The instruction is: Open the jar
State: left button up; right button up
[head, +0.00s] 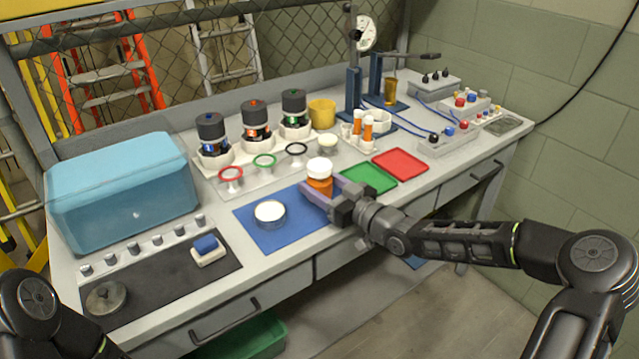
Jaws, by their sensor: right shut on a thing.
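The jar (320,186) is orange with a white lid (319,167) that sits on its top. It stands upright at the right end of the blue mat (252,236). My right gripper (322,201) reaches in from the right and is shut on the jar's body, below the lid. Its fingers hide part of the jar's lower side. Only links of my left arm show at the bottom left corner; its gripper is out of view.
A round dish with a white top (270,212) sits on the blue mat, left of the jar. A green mat (369,178) and a red mat (400,164) lie to the right. A blue box (122,200) and a dark mat (150,285) fill the left side. Several black-capped bottles stand behind.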

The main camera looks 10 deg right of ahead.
aim_at(320, 165)
jog(key=shift+c, duration=0.9)
notch_tip(320, 165, up, 10)
jog(key=shift+r+p, duration=0.1)
jog(key=shift+p, duration=0.2)
jog(key=o, duration=1)
grip_shut()
